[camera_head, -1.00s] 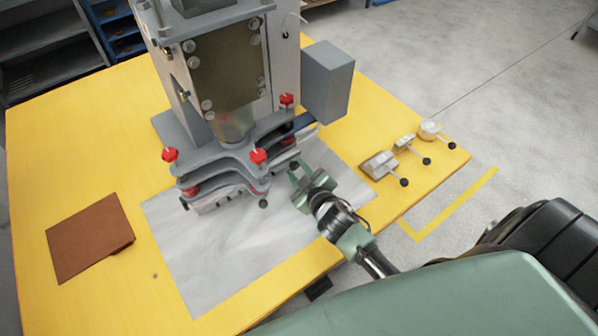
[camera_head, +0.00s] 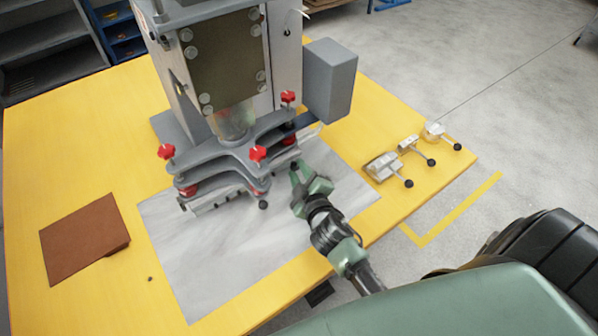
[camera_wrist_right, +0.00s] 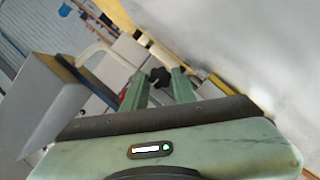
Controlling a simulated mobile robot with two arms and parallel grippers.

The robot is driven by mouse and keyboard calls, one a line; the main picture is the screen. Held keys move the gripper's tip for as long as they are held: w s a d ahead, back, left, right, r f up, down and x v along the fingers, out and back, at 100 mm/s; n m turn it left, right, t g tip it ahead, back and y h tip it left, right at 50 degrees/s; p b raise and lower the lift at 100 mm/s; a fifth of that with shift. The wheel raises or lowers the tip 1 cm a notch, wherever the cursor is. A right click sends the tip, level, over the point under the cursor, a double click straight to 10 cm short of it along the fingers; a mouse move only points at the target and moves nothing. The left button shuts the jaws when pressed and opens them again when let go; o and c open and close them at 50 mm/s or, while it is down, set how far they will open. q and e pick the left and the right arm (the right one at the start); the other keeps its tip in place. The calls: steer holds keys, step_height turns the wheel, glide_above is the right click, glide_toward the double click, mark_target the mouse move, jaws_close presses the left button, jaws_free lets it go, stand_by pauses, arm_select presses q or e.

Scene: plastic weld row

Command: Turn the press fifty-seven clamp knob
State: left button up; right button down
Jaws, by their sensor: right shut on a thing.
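The grey press (camera_head: 235,70) stands on the yellow table, with a grey clamp plate and red star knobs low on its front. Small black clamp knobs show below the plate, one at its front (camera_head: 263,205) and one at its right side (camera_head: 295,164). No press number is readable. My right gripper (camera_head: 297,173) is at the right-side knob, its green fingers shut on it. In the right wrist view this dark lobed knob (camera_wrist_right: 160,77) sits between the fingertips. My left gripper is out of view.
Several small metal clamps with black knobs (camera_head: 384,166) lie at the table's right side. A brown sheet (camera_head: 85,238) lies at the left. A grey box (camera_head: 330,80) juts from the press above my right gripper. The pale mat (camera_head: 225,255) in front is clear.

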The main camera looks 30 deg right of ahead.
steer(key=shift+w+r, duration=0.1)
steer(key=shift+r, duration=0.05)
steer(key=c, duration=1.1)
jaws_free()
steer(key=v, duration=0.8)
steer(key=shift+a+b, duration=0.1)
steer(key=shift+b, duration=0.3)
